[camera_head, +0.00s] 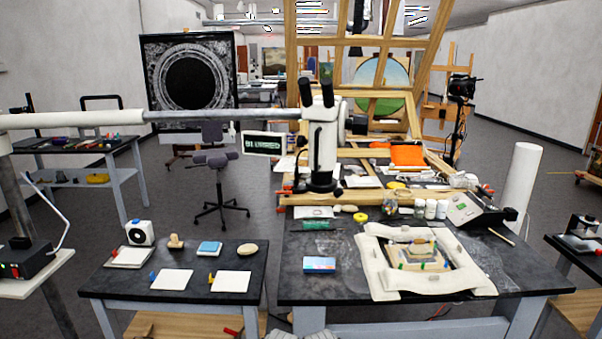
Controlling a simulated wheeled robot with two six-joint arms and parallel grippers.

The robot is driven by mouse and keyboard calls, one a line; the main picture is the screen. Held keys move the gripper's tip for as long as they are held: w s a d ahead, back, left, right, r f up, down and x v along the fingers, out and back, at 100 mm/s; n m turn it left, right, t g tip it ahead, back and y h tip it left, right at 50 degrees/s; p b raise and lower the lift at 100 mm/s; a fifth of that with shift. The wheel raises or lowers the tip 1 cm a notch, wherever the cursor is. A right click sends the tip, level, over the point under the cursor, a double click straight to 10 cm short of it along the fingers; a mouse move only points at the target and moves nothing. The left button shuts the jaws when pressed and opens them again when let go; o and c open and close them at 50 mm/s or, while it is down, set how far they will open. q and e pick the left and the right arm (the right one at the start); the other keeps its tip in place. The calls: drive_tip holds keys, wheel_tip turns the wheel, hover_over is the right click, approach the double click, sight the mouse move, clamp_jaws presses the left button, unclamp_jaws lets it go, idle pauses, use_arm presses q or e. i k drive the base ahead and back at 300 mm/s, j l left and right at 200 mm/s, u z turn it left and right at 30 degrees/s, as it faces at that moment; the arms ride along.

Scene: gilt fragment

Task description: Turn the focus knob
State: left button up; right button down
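A white microscope (322,145) with two black eyepieces hangs on a long horizontal boom (180,117) above the back of the main bench. A dark round knob (358,124) sticks out on the right side of its head. A smaller dark knob-like part (301,142) shows on the left side. I cannot tell for certain which is the focus knob. A small sign (264,143) left of the head appears to read "BLURRED". Neither of my grippers can be made out. Pale grey shapes at the bottom edge are cut off and unclear.
The main bench (290,285) holds a padded white frame (385,284) around a gilt fragment (416,255), a blue box (319,264) and several jars. A lower left table (190,305) holds white pads. A black stool (217,180) stands behind. A white roll (521,180) stands at right.

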sight(359, 125)
drive_tip(key=l, duration=1.1)
drive_tip(key=i+l, duration=0.7)
drive_tip(key=l, duration=0.2)
drive_tip(key=i+l, duration=0.4)
drive_tip(key=l+u, duration=0.05)
